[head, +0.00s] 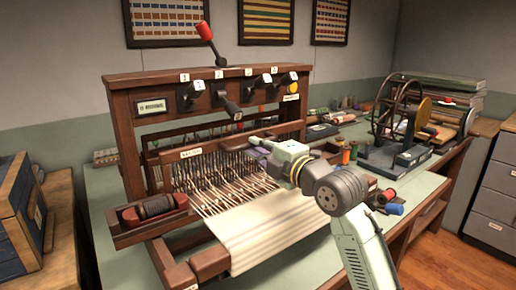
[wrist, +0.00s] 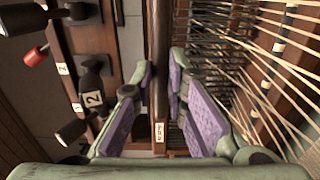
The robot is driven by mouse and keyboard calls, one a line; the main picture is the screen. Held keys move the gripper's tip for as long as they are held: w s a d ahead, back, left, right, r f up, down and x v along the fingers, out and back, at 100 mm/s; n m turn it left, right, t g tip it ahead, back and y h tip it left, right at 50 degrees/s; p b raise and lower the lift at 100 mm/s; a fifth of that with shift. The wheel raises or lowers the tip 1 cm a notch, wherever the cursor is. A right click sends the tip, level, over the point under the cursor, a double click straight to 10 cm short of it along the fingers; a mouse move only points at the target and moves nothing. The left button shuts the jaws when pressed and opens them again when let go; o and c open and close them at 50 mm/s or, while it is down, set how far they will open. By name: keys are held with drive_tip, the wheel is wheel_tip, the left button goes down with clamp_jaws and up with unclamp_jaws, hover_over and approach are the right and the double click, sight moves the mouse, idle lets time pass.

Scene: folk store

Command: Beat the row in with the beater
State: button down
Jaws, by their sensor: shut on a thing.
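The wooden loom holds the beater (head: 205,148), a dark horizontal rail with a small white label, in front of the warp threads. In the wrist view the beater's rail (wrist: 158,35) runs up the middle between the purple finger pads. My gripper (wrist: 161,75) is shut on this rail; it also shows in the head view (head: 262,147) at the rail's right part. The cream woven cloth (head: 265,232) lies in front of the beater. Pale warp threads (head: 222,190) run from it to the cloth. The cloth's edge near my arm is partly hidden.
Numbered levers line the loom's top beam; a red-handled one (head: 205,32) points up and a black one (head: 233,110) points down and forward. A shuttle (head: 155,207) lies in a tray at the left. A spoked wheel (head: 398,105) and spools stand at the right.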

drive_tip(key=b+v, duration=0.4)
drive_tip(key=v, duration=0.7)
drive_tip(key=shift+s+d, duration=0.15)
drive_tip(key=shift+s, duration=0.1)
drive_tip(key=shift+b+x, duration=0.35)
drive_tip(key=shift+x, duration=3.95)
drive_tip(key=c, duration=1.2)
unclamp_jaws()
